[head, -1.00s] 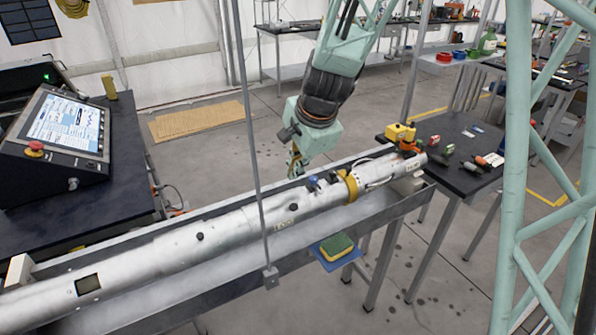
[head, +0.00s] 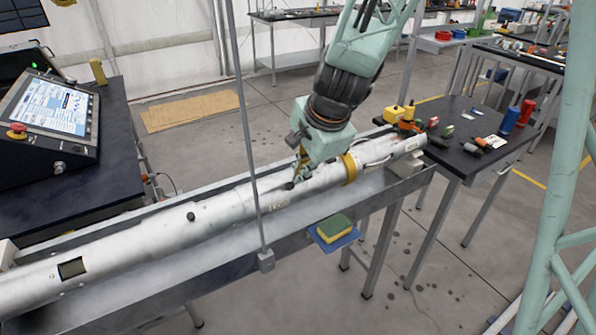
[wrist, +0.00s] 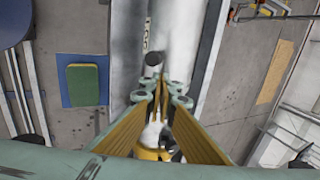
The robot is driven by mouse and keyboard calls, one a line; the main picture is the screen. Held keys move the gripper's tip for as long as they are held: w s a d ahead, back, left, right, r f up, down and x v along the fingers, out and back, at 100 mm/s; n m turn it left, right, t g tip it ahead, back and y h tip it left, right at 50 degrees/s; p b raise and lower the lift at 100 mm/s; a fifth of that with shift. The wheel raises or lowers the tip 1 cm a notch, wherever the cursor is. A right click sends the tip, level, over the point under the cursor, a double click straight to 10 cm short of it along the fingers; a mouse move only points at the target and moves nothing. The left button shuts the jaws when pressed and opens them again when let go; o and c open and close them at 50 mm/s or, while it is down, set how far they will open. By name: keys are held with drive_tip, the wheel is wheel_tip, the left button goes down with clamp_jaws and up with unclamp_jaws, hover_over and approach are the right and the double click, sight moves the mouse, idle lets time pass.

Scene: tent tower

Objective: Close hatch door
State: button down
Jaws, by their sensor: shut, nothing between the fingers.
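A long silver tube (head: 235,205) lies in a metal trough, crossing the head view from lower left to upper right. It also shows in the wrist view (wrist: 177,35). My gripper (head: 300,178) is at the tube's upper side, left of its yellow band (head: 350,167). In the wrist view its fingertips (wrist: 160,95) are together and empty, close over the tube near a dark round knob (wrist: 153,58). Whether they touch the tube, I cannot tell. I cannot make out a hatch door clearly; the fingers hide the tube surface there. A dark square patch (head: 73,268) marks the tube's left part.
The trough's front wall (head: 300,233) runs along the tube. A sponge (head: 333,228) on a blue pad sits beside it. A thin upright pole (head: 246,130) stands in front. A console (head: 50,120) is at left; a black table (head: 470,145) with tools is at right.

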drive_tip(key=shift+s+d+f+b, duration=0.1)
drive_tip(key=shift+s+f+b, duration=0.15)
drive_tip(key=shift+f+b, duration=0.25)
drive_tip(key=shift+f, duration=0.1)
idle(0.5)
drive_tip(key=s+d+r+p, duration=0.3)
drive_tip(key=s+d+r, duration=0.2)
drive_tip(key=s, duration=0.4)
drive_tip(key=shift+s+d, duration=0.2)
drive_tip(key=shift+s, duration=0.05)
idle(0.7)
drive_tip(key=shift+r, duration=0.15)
idle(0.4)
